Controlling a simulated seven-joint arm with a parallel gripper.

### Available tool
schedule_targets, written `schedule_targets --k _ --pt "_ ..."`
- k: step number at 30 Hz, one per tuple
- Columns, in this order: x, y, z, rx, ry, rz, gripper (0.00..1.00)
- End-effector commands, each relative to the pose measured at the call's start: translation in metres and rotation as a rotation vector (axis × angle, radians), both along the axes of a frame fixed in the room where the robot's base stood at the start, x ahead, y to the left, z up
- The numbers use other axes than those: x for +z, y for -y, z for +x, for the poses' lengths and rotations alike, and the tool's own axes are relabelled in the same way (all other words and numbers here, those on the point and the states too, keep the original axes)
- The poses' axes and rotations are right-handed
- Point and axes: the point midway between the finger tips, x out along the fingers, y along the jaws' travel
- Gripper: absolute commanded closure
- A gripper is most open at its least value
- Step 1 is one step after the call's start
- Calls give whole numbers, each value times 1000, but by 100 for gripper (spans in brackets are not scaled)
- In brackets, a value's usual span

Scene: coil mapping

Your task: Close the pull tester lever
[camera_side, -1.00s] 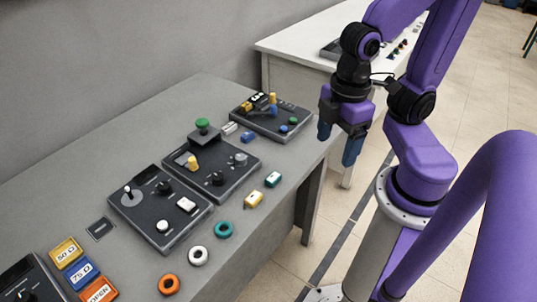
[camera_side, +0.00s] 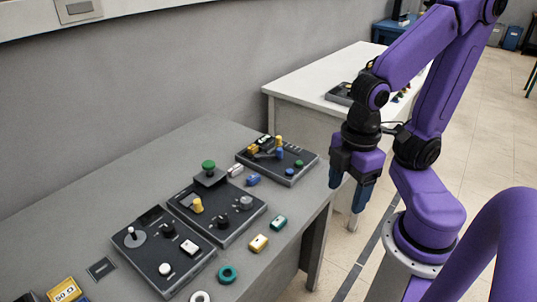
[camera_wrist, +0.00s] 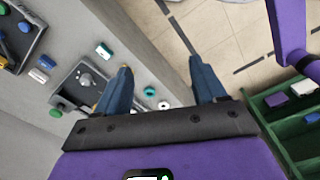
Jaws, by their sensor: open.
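Three dark control panels stand in a row on the grey bench in the side view. The near panel (camera_side: 163,252) has a small white-tipped lever (camera_side: 132,232) standing up on a round grey base. The middle panel (camera_side: 228,212) has a yellow post, knobs and a green-topped button (camera_side: 208,166). The far panel (camera_side: 290,172) has yellow and blue parts, one yellow piece upright. I cannot tell which part is the pull tester lever. My gripper (camera_side: 348,193) is open and empty, pointing down, off the bench's right edge. The wrist view shows its blue fingers (camera_wrist: 160,70) apart.
A white table (camera_side: 300,85) stands behind. A green compartment tray (camera_wrist: 272,115) is at right in the wrist view.

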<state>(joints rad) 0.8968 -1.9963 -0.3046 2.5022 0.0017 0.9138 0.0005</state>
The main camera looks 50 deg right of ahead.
Motion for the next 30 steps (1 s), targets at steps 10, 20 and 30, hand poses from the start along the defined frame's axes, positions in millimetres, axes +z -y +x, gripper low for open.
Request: schedule_targets --k 10,20,30 --pt "10 -13 64 -32 2 -8 51" --pt "14 12 186 -69 -2 -19 51" --pt "2 108 295 -110 -9 -26 51"
